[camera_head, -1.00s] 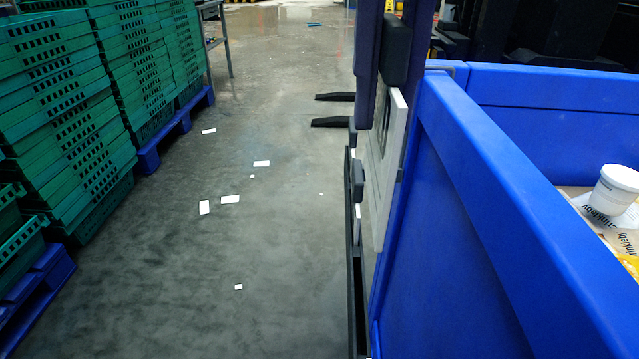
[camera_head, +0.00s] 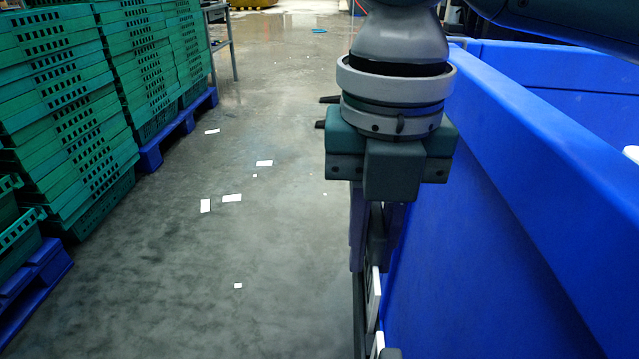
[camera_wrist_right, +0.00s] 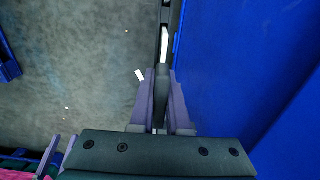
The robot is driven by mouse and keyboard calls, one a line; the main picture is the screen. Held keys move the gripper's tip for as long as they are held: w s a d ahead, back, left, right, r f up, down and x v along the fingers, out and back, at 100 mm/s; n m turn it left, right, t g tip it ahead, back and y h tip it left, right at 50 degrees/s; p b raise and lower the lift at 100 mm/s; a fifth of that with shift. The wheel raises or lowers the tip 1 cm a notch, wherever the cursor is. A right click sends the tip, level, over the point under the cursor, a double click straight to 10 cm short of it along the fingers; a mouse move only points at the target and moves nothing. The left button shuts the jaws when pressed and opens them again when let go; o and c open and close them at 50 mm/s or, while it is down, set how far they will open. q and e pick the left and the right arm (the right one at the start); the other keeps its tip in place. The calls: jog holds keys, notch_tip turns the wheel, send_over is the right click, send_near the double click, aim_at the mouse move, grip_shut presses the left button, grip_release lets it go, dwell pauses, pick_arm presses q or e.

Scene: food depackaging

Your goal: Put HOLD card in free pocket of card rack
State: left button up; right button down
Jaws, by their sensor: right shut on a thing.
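My right gripper (camera_head: 377,225) points down beside the blue bin's wall in the head view. Its purple fingers are shut on the dark grip of a card, seen nearly edge-on. The card's white edge (camera_head: 374,295) shows below the fingers; its print is not readable. In the right wrist view the gripper (camera_wrist_right: 162,100) also holds the dark grip, with the white edge beyond it. The dark card rack (camera_head: 360,325) is a narrow strip below, partly hidden; its pockets cannot be made out. Purple fingers, apparently my left gripper (camera_wrist_right: 57,153), show at the wrist view's lower left, their opening unclear.
The tall blue bin (camera_head: 540,190) stands close on the right. Stacked green crates (camera_head: 60,110) on blue pallets line the left. The grey floor (camera_head: 150,270) between is open, with scattered white slips (camera_head: 232,198).

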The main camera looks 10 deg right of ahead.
jog(key=shift+f, duration=0.1)
jog(key=c, duration=0.9)
grip_release()
notch_tip(320, 180, up, 12)
jog(key=p, duration=0.4)
jog(key=shift+w+f, duration=0.1)
jog(key=shift+f, duration=0.05)
jog(key=shift+r, duration=0.25)
